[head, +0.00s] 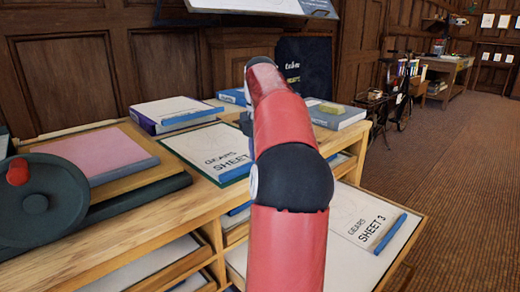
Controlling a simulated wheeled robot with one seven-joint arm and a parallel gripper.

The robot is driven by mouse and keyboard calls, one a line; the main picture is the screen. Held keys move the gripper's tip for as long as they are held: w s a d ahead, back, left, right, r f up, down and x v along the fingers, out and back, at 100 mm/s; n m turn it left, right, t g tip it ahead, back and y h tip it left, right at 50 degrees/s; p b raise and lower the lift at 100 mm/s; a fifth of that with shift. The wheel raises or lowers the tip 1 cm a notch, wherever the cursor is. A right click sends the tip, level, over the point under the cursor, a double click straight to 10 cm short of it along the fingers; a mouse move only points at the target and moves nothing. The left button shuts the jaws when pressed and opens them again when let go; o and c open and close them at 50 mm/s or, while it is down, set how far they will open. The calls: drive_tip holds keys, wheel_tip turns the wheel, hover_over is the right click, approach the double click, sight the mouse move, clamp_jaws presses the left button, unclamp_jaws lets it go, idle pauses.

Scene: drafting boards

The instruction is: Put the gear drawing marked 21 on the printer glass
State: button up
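A drawing lettered "GEARS SHEET" (208,147) lies flat on the wooden bench top, with a blue strip along its near edge; my red arm covers where its number would be. Another drawing, marked "GEARS SHEET 3" (365,222), lies in a pulled-out drawer at the lower right, also with a blue strip. I can read no 21 on any sheet. I cannot make out a printer glass for certain. My red and black arm rises through the middle of the view, and its gripper cannot be seen.
A dark green machine with a red knob (18,171) stands at the left, beside a pink sheet (95,152) on a board. Stacked books (172,112) and another book (338,119) lie at the back of the bench. The carpeted floor (460,160) at the right is open.

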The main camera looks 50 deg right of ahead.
wheel_tip(320, 180, up, 12)
drive_tip(key=p, duration=0.5)
drive_tip(key=shift+r, duration=0.15)
